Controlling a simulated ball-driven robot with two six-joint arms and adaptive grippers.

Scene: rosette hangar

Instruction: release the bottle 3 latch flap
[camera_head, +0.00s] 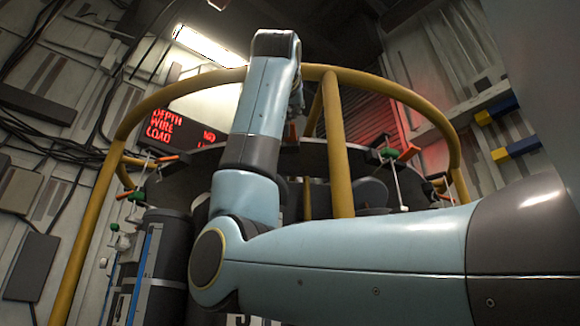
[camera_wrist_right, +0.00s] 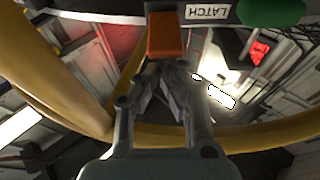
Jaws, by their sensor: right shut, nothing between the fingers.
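No bottle number is readable beside this flap. In the head view my right arm rises in front of the dark round rack (camera_head: 300,158) and hides most of the right gripper (camera_head: 297,100). My left gripper is not in view.
A yellow rail (camera_head: 340,150) rings the rack, with an upright close to my right arm. Other orange flaps (camera_head: 408,152) and green knobs (camera_head: 388,152) sit around the rim. A grey bottle (camera_head: 163,255) stands below left. A red display (camera_head: 185,128) hangs behind.

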